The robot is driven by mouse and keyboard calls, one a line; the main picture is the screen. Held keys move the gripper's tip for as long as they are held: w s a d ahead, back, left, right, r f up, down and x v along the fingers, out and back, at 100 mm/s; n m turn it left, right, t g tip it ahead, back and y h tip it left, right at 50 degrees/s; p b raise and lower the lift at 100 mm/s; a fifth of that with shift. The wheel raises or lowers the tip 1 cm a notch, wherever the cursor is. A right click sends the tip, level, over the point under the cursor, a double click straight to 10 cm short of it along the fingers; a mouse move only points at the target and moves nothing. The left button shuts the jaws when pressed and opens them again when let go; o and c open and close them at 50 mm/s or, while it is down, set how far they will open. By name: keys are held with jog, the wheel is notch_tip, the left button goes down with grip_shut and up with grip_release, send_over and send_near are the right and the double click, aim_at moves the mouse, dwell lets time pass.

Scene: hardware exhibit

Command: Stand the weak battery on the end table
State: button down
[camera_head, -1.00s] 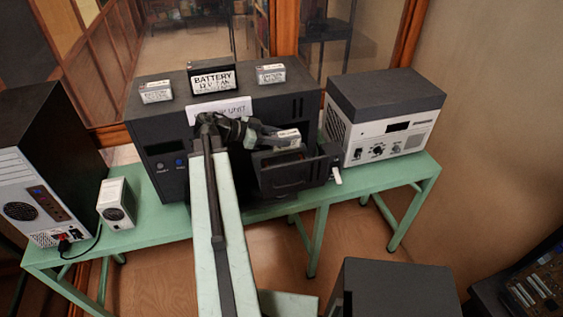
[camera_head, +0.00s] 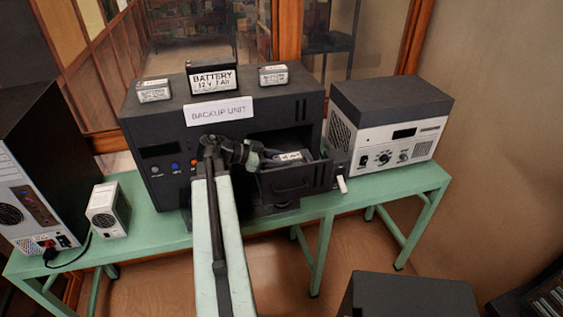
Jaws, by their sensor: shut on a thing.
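A small battery with a white label (camera_head: 289,157) is at the open drawer (camera_head: 297,181) of the black backup unit (camera_head: 170,132). My gripper (camera_head: 273,158) is shut on this battery from the left; the fingertips are small and partly hidden. I cannot read its label well enough to tell whether it is the weak one. I cannot tell whether it touches the drawer floor. A low dark flat-topped piece (camera_head: 405,292) at the bottom right may be the end table.
A large battery (camera_head: 211,78) stands on the unit between two small ones, left (camera_head: 154,91) and right (camera_head: 273,75). A white-fronted device (camera_head: 392,145) stands right on the green bench (camera_head: 285,216). A computer tower (camera_head: 32,180) and small white box (camera_head: 108,210) stand left.

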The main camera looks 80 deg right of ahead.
jog(key=c, duration=0.9)
grip_release()
jog(key=shift+f, duration=0.1)
jog(key=shift+o, duration=0.2)
jog(key=p+v, duration=0.3)
jog(key=v, duration=0.4)
jog(key=shift+w+a, duration=0.2)
jog(key=shift+w, duration=0.15)
